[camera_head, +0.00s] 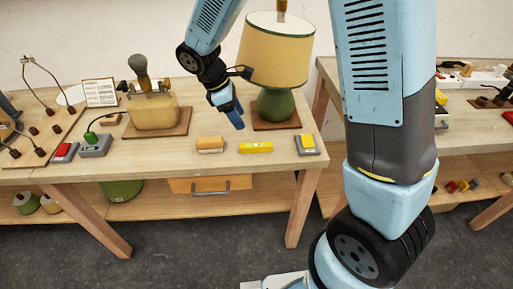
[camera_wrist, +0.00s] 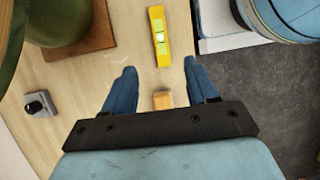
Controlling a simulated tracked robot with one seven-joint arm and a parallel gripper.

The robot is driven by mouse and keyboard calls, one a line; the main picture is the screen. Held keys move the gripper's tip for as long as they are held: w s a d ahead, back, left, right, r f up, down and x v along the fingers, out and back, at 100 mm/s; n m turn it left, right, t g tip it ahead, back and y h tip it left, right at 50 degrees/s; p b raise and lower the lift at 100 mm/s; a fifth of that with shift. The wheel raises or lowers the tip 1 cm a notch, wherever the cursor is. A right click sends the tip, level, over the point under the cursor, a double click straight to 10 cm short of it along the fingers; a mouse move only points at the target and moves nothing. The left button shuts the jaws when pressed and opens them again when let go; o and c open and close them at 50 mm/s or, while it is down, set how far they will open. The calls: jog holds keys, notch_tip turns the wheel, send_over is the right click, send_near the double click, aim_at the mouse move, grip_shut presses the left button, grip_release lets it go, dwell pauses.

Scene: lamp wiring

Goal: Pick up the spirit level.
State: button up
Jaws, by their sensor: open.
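The spirit level (camera_head: 256,147) is a short yellow bar lying flat near the table's front edge. In the wrist view it shows at the top centre (camera_wrist: 158,48), with a pale green vial area. My gripper (camera_head: 236,117) hangs above the table, pointing down, behind and slightly left of the level in the head view. In the wrist view its blue fingers (camera_wrist: 159,67) are spread apart and empty. The level lies beyond the fingertips, apart from them. An orange-tan block (camera_wrist: 163,99) shows between the fingers, below on the table; it is left of the level in the head view (camera_head: 210,145).
A lamp with a green base (camera_head: 276,104) and cream shade (camera_head: 275,50) stands close to my gripper. A tan lamp body (camera_head: 153,111) stands left. The table's front edge is close.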

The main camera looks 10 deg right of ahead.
aim_at(255, 144)
jog(key=x, duration=1.2)
jog(key=shift+f, duration=0.4)
grip_shut()
